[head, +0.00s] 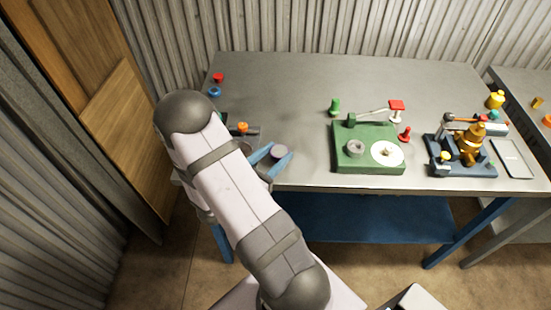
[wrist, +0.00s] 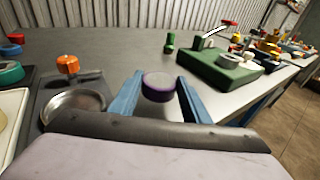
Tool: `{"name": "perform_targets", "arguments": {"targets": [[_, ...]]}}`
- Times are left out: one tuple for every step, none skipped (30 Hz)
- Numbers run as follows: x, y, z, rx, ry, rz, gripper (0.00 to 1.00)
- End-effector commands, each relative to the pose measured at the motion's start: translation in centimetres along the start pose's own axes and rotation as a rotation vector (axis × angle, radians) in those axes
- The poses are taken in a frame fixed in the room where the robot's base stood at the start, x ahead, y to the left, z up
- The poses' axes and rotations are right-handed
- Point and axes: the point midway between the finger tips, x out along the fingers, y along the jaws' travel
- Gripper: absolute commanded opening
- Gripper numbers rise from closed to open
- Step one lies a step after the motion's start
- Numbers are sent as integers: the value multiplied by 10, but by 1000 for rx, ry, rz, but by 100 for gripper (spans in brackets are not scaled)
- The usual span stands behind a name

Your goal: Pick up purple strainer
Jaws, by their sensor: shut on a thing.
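The purple strainer (head: 279,152) is a short round piece with a grey top and a purple rim. In the wrist view the strainer (wrist: 158,86) sits between the two blue fingers, near their tips. My gripper (head: 271,160) is shut on it, close to the front edge of the grey table. In the wrist view my gripper (wrist: 160,95) has one finger on each side of the strainer. The strainer's underside is hidden, and I cannot tell whether it is clear of the tabletop.
An orange knob (wrist: 67,64) stands behind a round metal dish (wrist: 75,106) at the left. Red (head: 218,77) and blue (head: 214,92) pieces lie at the back left. A green machine (head: 342,163) and a green peg (head: 335,106) stand to the right. The table's back middle is clear.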

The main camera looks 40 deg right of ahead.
Motion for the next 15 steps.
{"name": "perform_targets", "arguments": {"targets": [[-1, 1, 8, 5, -2, 1, 20], [-2, 1, 12, 5, -1, 1, 20], [-2, 1, 17, 5, -1, 1, 20], [-3, 1, 22, 5, -1, 1, 20], [-4, 0, 26, 6, -1, 1, 20], [-5, 1, 32, 6, -1, 1, 20], [-5, 0, 36, 6, -1, 0, 20], [-6, 0, 40, 6, -1, 0, 20], [-7, 0, 46, 5, -1, 0, 20], [-7, 0, 49, 5, -1, 0, 20], [-8, 0, 52, 5, -1, 0, 20], [-8, 0, 57, 4, -1, 0, 20], [-9, 0, 60, 5, -1, -1, 20], [-9, 0, 62, 3, -1, -1, 20], [-10, 0, 65, 2, -1, -1, 20]]}}
